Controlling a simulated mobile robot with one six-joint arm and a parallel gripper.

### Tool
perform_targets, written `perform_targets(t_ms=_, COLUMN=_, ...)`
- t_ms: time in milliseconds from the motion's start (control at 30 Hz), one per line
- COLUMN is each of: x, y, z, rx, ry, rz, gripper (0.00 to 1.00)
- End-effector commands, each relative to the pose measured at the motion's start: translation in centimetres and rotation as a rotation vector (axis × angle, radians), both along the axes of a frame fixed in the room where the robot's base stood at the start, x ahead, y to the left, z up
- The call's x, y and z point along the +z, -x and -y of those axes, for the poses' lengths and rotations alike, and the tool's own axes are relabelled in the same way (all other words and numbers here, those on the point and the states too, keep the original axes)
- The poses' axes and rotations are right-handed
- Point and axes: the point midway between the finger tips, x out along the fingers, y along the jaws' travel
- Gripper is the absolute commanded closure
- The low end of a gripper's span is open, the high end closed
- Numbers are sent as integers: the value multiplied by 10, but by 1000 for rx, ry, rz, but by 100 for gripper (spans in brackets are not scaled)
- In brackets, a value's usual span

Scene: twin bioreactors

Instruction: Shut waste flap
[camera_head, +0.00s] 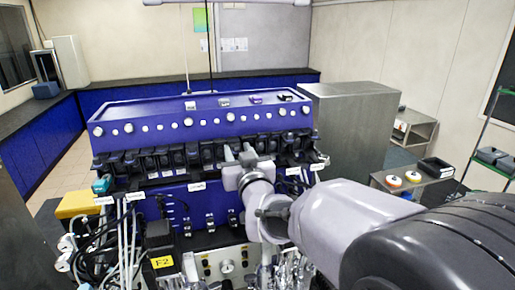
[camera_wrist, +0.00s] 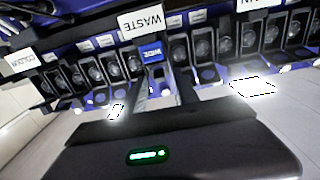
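The white WASTE label (camera_wrist: 147,20) reads upside down in the wrist view. Directly below it is a unit with a blue tag (camera_wrist: 152,53). A dark and blue flap (camera_wrist: 160,90) seems to stick out from this unit toward my wrist, unlike its neighbours; its exact angle is hard to tell. My gripper (camera_head: 238,153) is at the front of the unit row in the head view, its two fingers apart with nothing seen between them.
The blue bioreactor bench (camera_head: 140,118) carries a row of dark units close on both sides of my gripper. Cables and tubes (camera_head: 115,235) hang at lower left. A grey cabinet (camera_head: 350,125) stands to the right, with a low table (camera_head: 420,180) beyond.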

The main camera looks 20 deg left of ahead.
Motion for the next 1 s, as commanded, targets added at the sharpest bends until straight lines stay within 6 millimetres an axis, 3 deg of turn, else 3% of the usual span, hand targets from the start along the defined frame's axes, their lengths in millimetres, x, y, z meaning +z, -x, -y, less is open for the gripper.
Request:
perform_targets(t_ms=67, x=0, y=0, z=0, rx=0, ry=0, rz=0, gripper=68)
perform_targets(t_ms=233, x=0, y=0, z=0, rx=0, ry=0, rz=0, gripper=100)
perform_targets(t_ms=533, x=-7, y=0, z=0, rx=0, ry=-10, rz=17, gripper=100)
perform_targets(t_ms=700, x=-18, y=-1, z=-1, rx=0, ry=-50, rz=82, gripper=100)
perform_targets(t_ms=1000, x=-19, y=-2, z=-1, rx=0, ry=-118, rz=192, gripper=100)
